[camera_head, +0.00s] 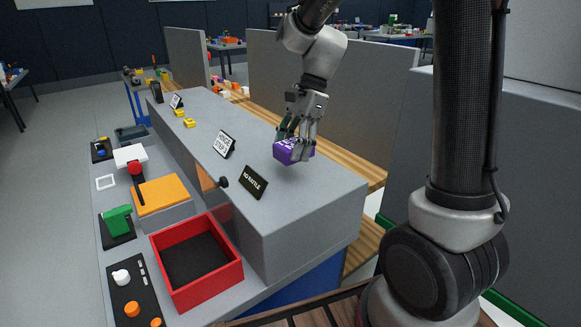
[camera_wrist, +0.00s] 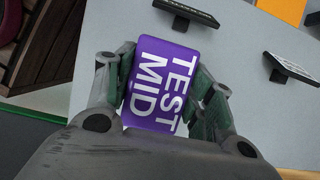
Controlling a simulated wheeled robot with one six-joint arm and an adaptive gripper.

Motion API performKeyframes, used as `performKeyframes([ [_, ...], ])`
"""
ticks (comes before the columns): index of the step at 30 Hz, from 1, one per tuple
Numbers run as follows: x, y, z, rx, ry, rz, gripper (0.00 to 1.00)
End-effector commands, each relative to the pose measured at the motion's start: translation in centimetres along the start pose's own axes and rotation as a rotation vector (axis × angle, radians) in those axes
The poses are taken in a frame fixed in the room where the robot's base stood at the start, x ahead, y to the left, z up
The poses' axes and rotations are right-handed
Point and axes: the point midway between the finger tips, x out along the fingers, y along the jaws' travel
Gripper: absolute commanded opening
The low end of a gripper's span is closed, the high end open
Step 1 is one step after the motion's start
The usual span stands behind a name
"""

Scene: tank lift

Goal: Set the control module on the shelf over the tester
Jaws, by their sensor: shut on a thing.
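A purple block with white lettering reading "TEST MID" (camera_wrist: 162,84) is between the fingers of my gripper (camera_wrist: 166,78); it may be the control module. In the head view the purple block (camera_head: 289,152) is at or just above the bare grey top of the long shelf (camera_head: 310,195), behind the "NO RATTLE" sign. I cannot tell whether it touches the surface. My gripper (camera_head: 299,139) reaches down over it from above, shut on its sides. Which item is the tester is not clear.
Small signs (camera_head: 254,182) (camera_head: 224,144) stand along the shelf's front edge, with yellow pieces (camera_head: 184,119) farther back. A grey partition (camera_head: 330,105) rises behind.

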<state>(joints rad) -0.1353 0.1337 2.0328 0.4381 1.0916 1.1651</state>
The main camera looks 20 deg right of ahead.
Motion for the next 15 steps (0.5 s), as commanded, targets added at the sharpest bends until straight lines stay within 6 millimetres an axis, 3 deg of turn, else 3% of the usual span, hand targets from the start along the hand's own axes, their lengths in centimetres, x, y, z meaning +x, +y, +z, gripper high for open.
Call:
performKeyframes([
  [15, 5.4, 0.0, -2.2, 0.000, 0.000, 0.000, 0.24],
])
